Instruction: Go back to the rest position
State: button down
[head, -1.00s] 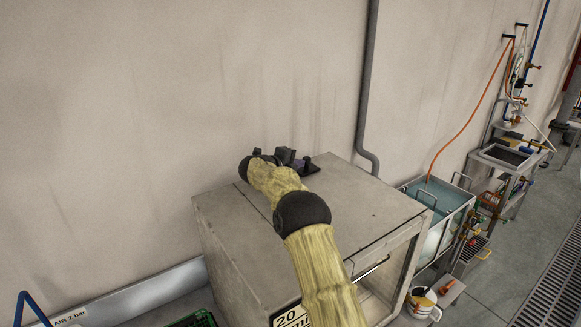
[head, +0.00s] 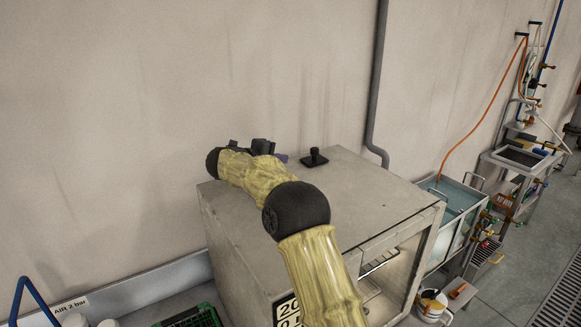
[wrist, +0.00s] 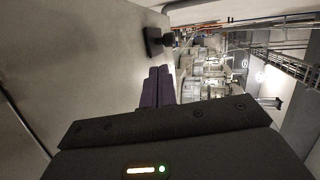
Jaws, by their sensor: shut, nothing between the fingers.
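My gripper (wrist: 158,87) shows in the wrist view as two dark purple fingers lying side by side, shut with nothing between them. In the head view my arm, in a yellowish cover with black joints, reaches over a grey metal cabinet (head: 365,190), and the gripper end (head: 279,157) is partly hidden behind the wrist. A small black knob on a square base (head: 314,158) stands on the cabinet top, to the right of the gripper and apart from it. The knob also shows in the wrist view (wrist: 154,42), beyond the fingertips.
The wall stands close behind the cabinet, with a grey pipe (head: 379,80) running down it. A green crate (head: 190,318) is at the lower left. A water tank (head: 452,195) and a white bucket (head: 431,304) stand to the right. Open floor (head: 520,270) lies at the far right.

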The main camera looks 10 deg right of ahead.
jog(key=shift+v, duration=1.05)
jog(key=shift+d, duration=0.4)
jog(key=shift+a+r, duration=0.3)
jog(key=shift+a, duration=0.15)
notch_tip(320, 180, up, 9)
jog(key=p, duration=0.9)
jog(key=shift+r+p, duration=0.2)
jog(key=shift+p, duration=0.2)
